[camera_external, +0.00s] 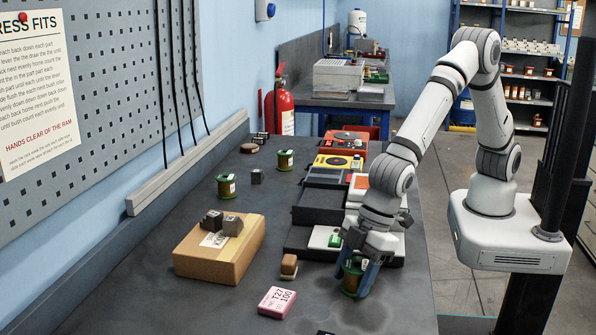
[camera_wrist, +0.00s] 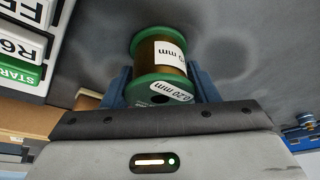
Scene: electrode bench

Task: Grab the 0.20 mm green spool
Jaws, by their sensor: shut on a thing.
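The green spool (camera_wrist: 160,62) with brown-gold wire stands between my gripper's fingers in the wrist view, and a label on its flange reads 0.20 mm. In the external view the same spool (camera_external: 352,278) shows at the near right part of the bench, partly hidden by my fingers. My gripper (camera_external: 360,276) is shut on it, with one blue finger on each side. In the wrist view the blue fingers of my gripper (camera_wrist: 161,88) touch the spool's sides. I cannot tell whether the spool is clear of the bench. Two other green spools (camera_external: 226,186) (camera_external: 285,160) stand farther back.
A cardboard box (camera_external: 215,262) with dark blocks on top is to the left. A pink box (camera_external: 277,302) and a brown-and-tan block (camera_external: 289,267) lie near my gripper. The bench's front area is mostly clear.

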